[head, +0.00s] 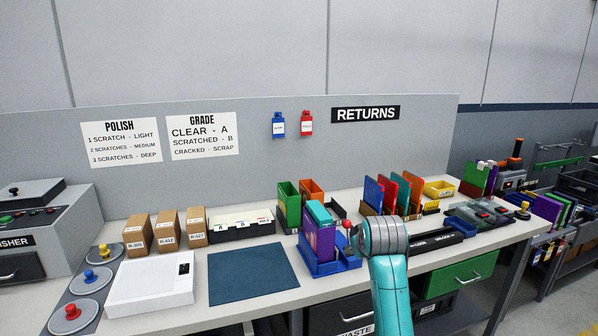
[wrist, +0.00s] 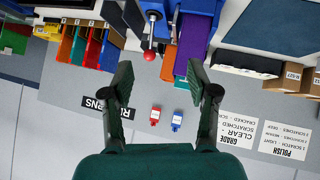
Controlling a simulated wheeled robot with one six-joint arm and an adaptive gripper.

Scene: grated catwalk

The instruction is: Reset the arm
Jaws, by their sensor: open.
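My arm (head: 388,262) is teal with a grey joint and rises in front of the bench in the head view. My gripper (wrist: 160,68) shows in the wrist view with its two dark fingers spread apart and nothing between them. It is above the bench, and that view shows the scene upside down. Behind the fingers are the blue bin (wrist: 192,6), a red ball-topped lever (wrist: 149,55) and the RETURNS sign. The gripper's fingers cannot be made out in the head view.
The blue bin with upright purple and teal cases (head: 320,262) stands left of my arm. Coloured cases (head: 395,192) stand behind it. A dark blue mat (head: 252,274) is bare. A white box (head: 150,288), brown cartons (head: 168,230) and a RETURNS sign (head: 366,114) are also around.

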